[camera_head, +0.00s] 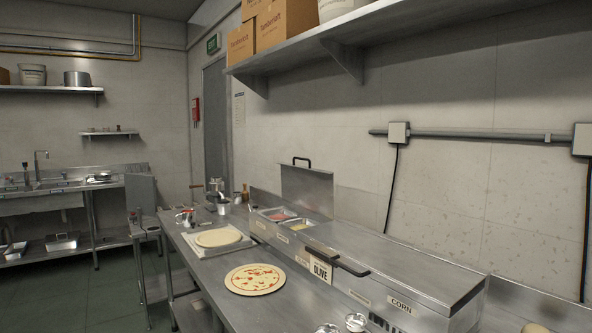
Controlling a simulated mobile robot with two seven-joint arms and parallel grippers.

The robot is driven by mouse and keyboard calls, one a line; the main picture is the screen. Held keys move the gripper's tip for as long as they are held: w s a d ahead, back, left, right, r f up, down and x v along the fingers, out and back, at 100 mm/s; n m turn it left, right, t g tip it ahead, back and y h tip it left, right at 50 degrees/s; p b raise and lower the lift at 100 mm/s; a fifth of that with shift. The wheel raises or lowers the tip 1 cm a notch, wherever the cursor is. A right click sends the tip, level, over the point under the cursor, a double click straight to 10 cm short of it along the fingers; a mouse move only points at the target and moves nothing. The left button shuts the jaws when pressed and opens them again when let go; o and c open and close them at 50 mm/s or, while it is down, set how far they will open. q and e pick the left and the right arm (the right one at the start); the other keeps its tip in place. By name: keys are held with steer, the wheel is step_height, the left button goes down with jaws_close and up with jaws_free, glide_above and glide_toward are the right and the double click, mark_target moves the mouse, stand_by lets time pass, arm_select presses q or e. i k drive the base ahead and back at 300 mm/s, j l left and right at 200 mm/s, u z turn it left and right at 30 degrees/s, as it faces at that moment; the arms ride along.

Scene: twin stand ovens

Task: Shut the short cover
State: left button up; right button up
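The short cover (308,189) is a steel lid with a black handle (301,160) on its top edge. It stands raised, nearly upright, at the left part of the topping rail on the counter. Below it, open wells with food pans (279,214) show, one with red filling. The longer cover (385,262) to its right lies shut, with a black handle (337,263) at its front. Neither of my grippers is in view.
A pizza (255,279) and a plain dough round (218,238) lie on the steel counter. Small metal cups (356,321) stand at the front edge. Boxes (285,22) sit on a wall shelf (390,32) above. Air in front of the raised lid is clear.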

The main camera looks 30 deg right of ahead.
mark_target(310, 187)
steer(key=i+z, duration=0.2)
steer(key=z, duration=1.65)
steer(key=i+j+z, duration=0.1)
steer(key=j+z, duration=0.9)
steer(key=j, duration=0.2)
steer(key=k+j+z, duration=0.1)
steer(key=j+z, duration=0.35)
steer(key=j, duration=0.2)
